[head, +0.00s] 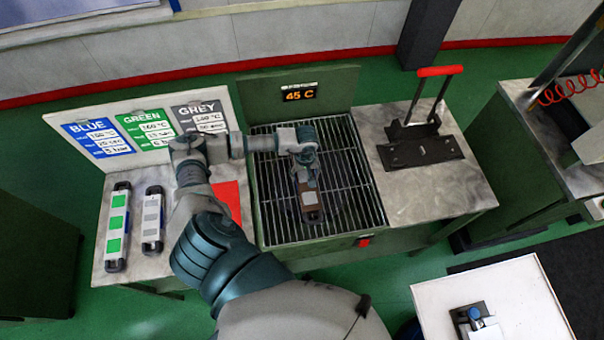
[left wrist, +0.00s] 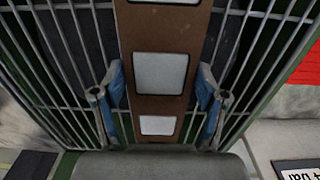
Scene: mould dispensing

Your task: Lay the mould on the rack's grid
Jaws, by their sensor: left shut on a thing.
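The mould (head: 311,214) is a brown bar with pale grey squares. It lies lengthwise over the middle of the rack's grid (head: 268,208); I cannot tell whether it touches the bars. In the left wrist view the mould (left wrist: 160,104) runs up between the fingers, with the grid bars (left wrist: 60,60) behind it on both sides. My left gripper (head: 307,186) is shut on the mould, its blue finger pads (left wrist: 160,90) at the mould's two sides. The arm and gripper hide the mould's far part in the head view. My right gripper is not in view.
Two other moulds, one with green squares (head: 117,226) and one with grey squares (head: 152,219), lie on the left counter beside a red patch (head: 232,197). Signs (head: 100,138) stand behind them. A red-handled press (head: 420,150) stands on the right counter. Grid bars beside the mould are clear.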

